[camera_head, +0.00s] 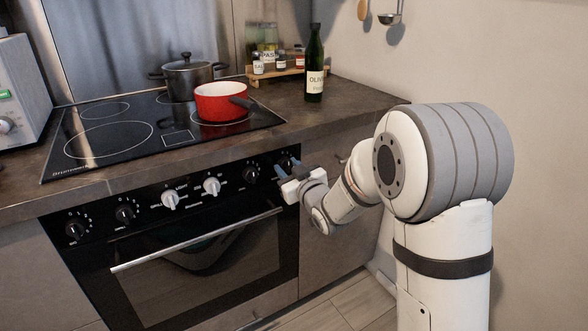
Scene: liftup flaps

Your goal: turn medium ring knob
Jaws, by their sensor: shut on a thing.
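The oven's black control panel (150,205) carries a row of knobs. The far-right black knob (286,161) is partly hidden by my gripper (286,166). My gripper's blue fingers are closed around that knob at the panel's right end. Left of it are another black knob (250,174), two white knobs (211,187) (170,199) and two more black knobs (125,214) (75,230). The labels are too small to tell which one is the medium ring knob. The turn of the gripped knob is hidden.
The black glass hob (112,138) holds a red pot (221,102) and a dark lidded pot (188,76). A bottle (314,64) stands on the counter at right. The oven handle (198,240) sticks out below the knobs. A wall is at the right.

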